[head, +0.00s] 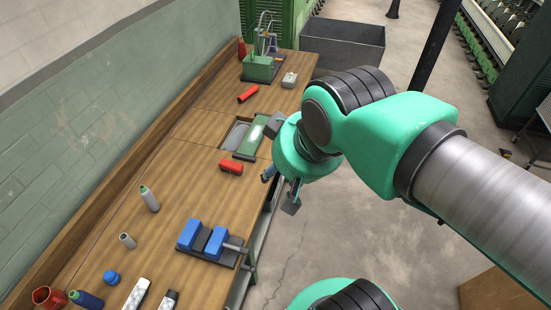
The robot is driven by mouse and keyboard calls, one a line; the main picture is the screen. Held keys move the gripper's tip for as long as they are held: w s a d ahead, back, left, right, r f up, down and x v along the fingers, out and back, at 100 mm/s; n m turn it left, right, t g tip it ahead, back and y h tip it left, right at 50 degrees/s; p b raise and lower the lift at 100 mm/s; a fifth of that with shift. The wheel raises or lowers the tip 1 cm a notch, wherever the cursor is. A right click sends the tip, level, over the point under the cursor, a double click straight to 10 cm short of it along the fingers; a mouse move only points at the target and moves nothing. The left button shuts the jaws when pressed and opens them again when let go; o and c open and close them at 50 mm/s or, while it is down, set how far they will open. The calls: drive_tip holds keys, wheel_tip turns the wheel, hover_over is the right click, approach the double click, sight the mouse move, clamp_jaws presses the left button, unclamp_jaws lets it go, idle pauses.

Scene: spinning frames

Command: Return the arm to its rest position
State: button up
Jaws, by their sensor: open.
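My arm (450,170) reaches in from the right, its green and grey links bent over the front edge of the workbench. My gripper (281,192) hangs below the green wrist, just off the bench edge above the floor. Its fingers are partly hidden by the wrist; they are apart, and nothing is seen between them. A red cylinder (231,167) lies on the bench to the left of the gripper, apart from it.
The wooden bench (175,175) runs along the wall. It bears a blue vise (203,240), a green-grey tray (250,137), another red cylinder (248,93), a bottle (149,199) and a red mug (48,297). A dark bin (343,42) stands behind. Floor is clear below the arm.

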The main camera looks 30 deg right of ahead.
drive_tip(key=shift+f, duration=0.1)
wheel_tip(320, 180, down, 15)
drive_tip(key=b, duration=1.5)
